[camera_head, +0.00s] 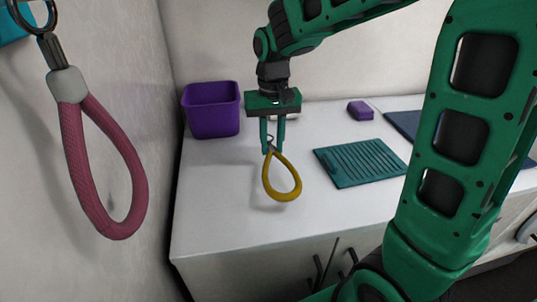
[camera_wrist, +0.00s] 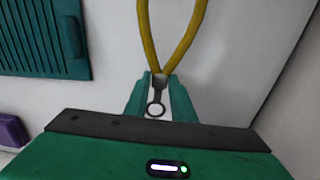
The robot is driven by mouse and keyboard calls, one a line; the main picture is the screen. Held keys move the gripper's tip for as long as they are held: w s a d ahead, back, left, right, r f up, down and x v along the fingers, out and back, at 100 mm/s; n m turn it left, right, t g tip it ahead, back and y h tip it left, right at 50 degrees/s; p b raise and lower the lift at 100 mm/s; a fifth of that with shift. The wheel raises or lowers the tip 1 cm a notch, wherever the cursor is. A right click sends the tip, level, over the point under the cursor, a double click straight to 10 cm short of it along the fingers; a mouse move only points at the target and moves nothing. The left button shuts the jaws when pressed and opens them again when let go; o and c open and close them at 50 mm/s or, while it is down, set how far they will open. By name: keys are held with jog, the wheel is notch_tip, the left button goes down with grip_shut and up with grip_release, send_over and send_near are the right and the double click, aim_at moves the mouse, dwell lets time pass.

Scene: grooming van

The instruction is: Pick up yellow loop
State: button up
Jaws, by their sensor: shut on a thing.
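The yellow loop (camera_head: 283,196) is a teardrop-shaped cord with a small metal ring at its narrow end. My gripper (camera_head: 269,150) points down over the left part of the white counter and is shut on the loop's narrow top. The rest of the loop hangs below the fingertips. It seems to be above the counter, with a faint shadow to its left. In the wrist view, the yellow loop (camera_wrist: 147,38) extends away from my gripper (camera_wrist: 160,85), and its metal ring shows between the fingers.
A purple bin (camera_head: 212,112) stands left of my gripper on the white counter (camera_head: 225,220). A teal ridged mat (camera_head: 360,163) lies to the right, with a small purple block (camera_head: 360,109) behind it. A dark blue mat (camera_head: 405,124) lies farther right. A pink loop (camera_head: 75,160) hangs by the left wall.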

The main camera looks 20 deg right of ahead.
jog(key=s+a+r, duration=0.6)
jog(key=s+a, duration=0.1)
jog(key=s, duration=0.2)
jog(key=shift+a+r, duration=0.2)
jog(key=shift+r, duration=0.2)
dwell(0.4)
